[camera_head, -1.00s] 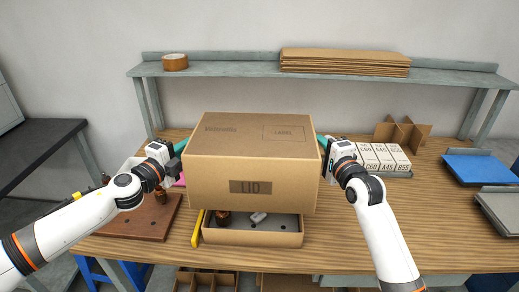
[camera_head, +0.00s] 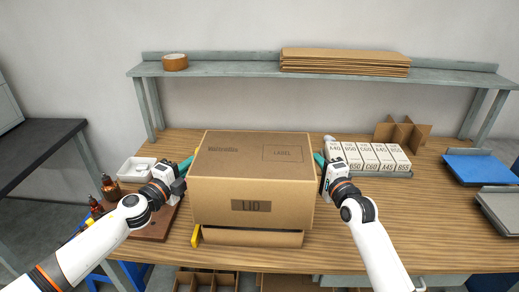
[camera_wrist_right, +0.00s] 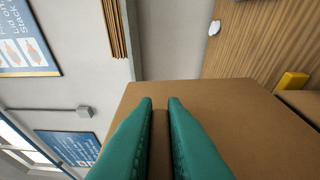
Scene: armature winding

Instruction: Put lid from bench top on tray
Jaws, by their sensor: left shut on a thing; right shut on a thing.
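The cardboard lid (camera_head: 251,188), marked LID, is between my two grippers above the bench top, over the cardboard tray (camera_head: 252,237). Only the tray's front wall shows below it; the rest is hidden. My left gripper (camera_head: 188,164) is shut on the lid's left side. My right gripper (camera_head: 319,160) is shut on its right side. In the right wrist view, the green fingers (camera_wrist_right: 160,105) close on the lid's cardboard wall (camera_wrist_right: 225,115). I cannot tell whether the lid touches the tray.
A yellow object (camera_head: 196,236) lies close to the tray's left side. Labelled white boxes (camera_head: 370,157) stand to the right. A white dish (camera_head: 137,169) and brown bottles (camera_head: 110,187) are at the left. A shelf (camera_head: 235,68) runs behind.

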